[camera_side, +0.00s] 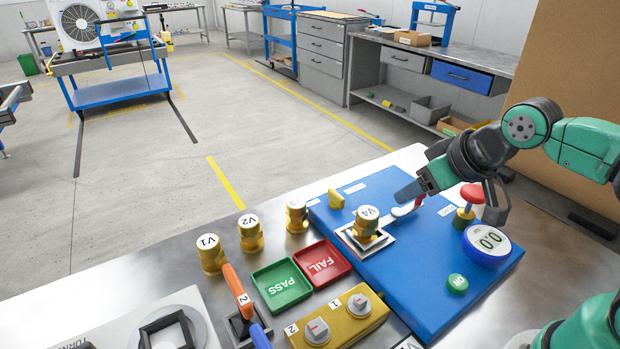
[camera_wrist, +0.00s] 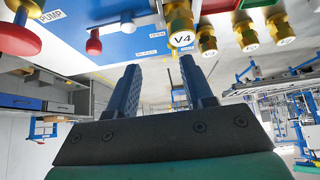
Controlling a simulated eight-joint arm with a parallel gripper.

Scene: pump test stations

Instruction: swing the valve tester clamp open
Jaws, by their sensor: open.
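The valve tester is a blue board (camera_side: 415,270) on the bench. Valve V4 (camera_side: 367,222), brass with a white cap, stands upright in its square nest; it also shows in the wrist view (camera_wrist: 181,38). Beside it is the clamp's white lever (camera_side: 402,211) with a red end (camera_side: 419,201). In the wrist view the lever (camera_wrist: 128,24) and its red end (camera_wrist: 93,44) lie beyond my fingers, left of V4. My gripper (camera_side: 401,194) is just above and behind the lever. Its two fingers (camera_wrist: 160,66) are apart with nothing between them. I cannot tell whether they touch the lever.
A yellow piece (camera_side: 336,199) is at the board's left. Valves V1 (camera_side: 210,254), V2 (camera_side: 250,233) and another stand left, near PASS and FAIL trays (camera_side: 321,263).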

